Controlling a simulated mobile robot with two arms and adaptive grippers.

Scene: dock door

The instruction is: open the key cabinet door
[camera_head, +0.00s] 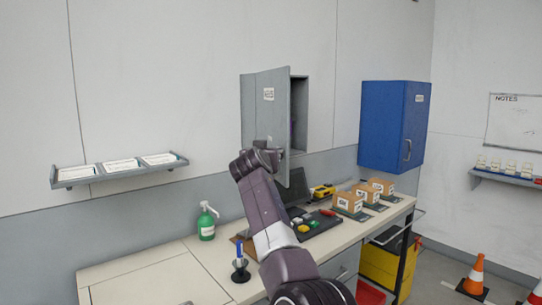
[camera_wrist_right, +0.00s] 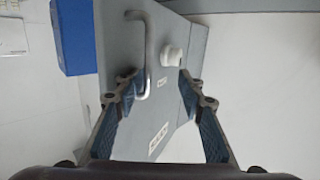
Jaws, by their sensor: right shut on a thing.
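The grey key cabinet (camera_head: 301,88) hangs on the back wall. Its labelled door (camera_head: 266,108) stands part open, swung out from the left side, and a dark strip of the inside shows past its right edge. My right gripper (camera_head: 263,147) is at the lower part of the door front. A white round knob (camera_wrist_right: 173,57) and the door's label show there too. The exact finger contact is hard to see. My left gripper is out of view.
A blue cabinet (camera_head: 390,125) hangs to the right. Below is a workbench (camera_head: 165,276) with a green pump bottle (camera_head: 207,222), a dark tray (camera_head: 318,225) and small cartons (camera_head: 349,202). A wall shelf (camera_head: 118,168) with papers is at left.

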